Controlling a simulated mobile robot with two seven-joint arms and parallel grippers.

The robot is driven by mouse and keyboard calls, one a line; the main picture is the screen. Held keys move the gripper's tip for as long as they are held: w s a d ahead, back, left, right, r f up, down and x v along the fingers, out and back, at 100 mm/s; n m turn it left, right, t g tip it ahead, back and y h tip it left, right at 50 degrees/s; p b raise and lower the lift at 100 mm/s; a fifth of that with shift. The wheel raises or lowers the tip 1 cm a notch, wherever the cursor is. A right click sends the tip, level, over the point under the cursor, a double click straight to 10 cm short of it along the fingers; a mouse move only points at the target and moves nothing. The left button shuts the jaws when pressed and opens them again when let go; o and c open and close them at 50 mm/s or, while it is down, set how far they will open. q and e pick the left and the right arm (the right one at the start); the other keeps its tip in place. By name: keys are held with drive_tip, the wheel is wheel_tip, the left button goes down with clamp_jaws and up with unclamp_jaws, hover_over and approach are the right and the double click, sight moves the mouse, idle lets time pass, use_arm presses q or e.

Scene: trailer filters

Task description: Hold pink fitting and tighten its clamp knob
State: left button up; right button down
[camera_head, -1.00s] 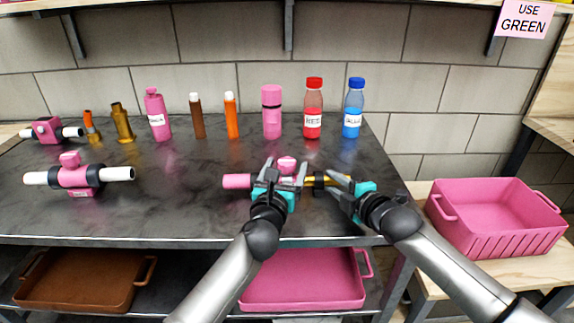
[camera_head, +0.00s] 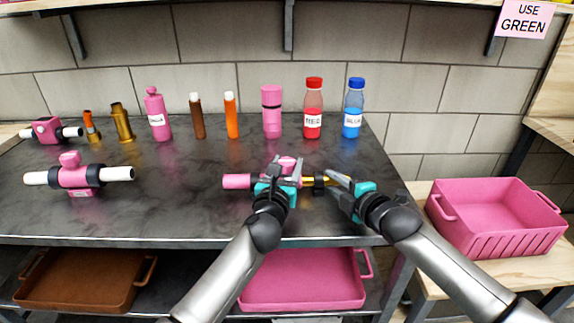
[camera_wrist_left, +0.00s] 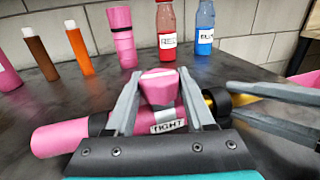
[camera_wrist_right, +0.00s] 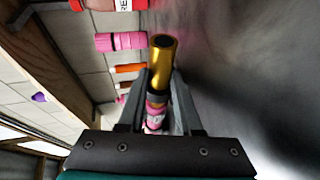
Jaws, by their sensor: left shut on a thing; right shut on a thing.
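The pink fitting (camera_head: 237,181) lies on the dark bench, with a pink tube end on its left. Its pink clamp knob (camera_wrist_left: 158,87) stands on top, above a label reading "TIGHT" (camera_wrist_left: 168,126). My left gripper (camera_head: 287,166) is shut on the knob, one finger on each side. A gold tube (camera_wrist_right: 162,58) with a black collar (camera_head: 319,181) is in line with the fitting's right end. My right gripper (camera_head: 330,181) is shut on the gold tube. The fingers partly hide the fitting's middle and the joint with the tube.
A second pink fitting (camera_head: 72,177) with white ends sits at left, with another behind it. Several bottles and tubes line the back, including red (camera_head: 313,120) and blue (camera_head: 352,122). A pink bin (camera_head: 500,225) stands at right. Trays lie below; the bench's left middle is clear.

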use_arm(q)
clamp_jaws()
drive_tip(key=shift+m+h, duration=0.3)
drive_tip(key=shift+h, duration=0.2)
drive_tip(key=m+g+h, duration=0.1)
drive_tip(key=h, duration=0.1)
drive_tip(key=m+g+h, duration=0.1)
drive_tip(key=m+h, duration=0.1)
drive_tip(key=shift+g+h, duration=0.3)
drive_tip(key=shift+h, duration=0.1)
drive_tip(key=shift+w+a+r+m+g+h, duration=0.1)
drive_tip(key=shift+m+g+h, duration=0.95)
drive_tip(key=shift+m+h, duration=0.1)
drive_tip(key=shift+w+r+m+g+h, duration=0.1)
drive_tip(key=shift+m+g+h, duration=0.95)
drive_tip(key=shift+h, duration=0.1)
drive_tip(key=shift+s+f+m+g+h, duration=0.1)
drive_tip(key=shift+s+m+g+h, duration=0.15)
drive_tip(key=shift+m+g+h, duration=0.25)
drive_tip(key=o, duration=0.8)
unclamp_jaws()
drive_tip(key=shift+c, duration=0.2)
drive_tip(key=shift+f, duration=0.1)
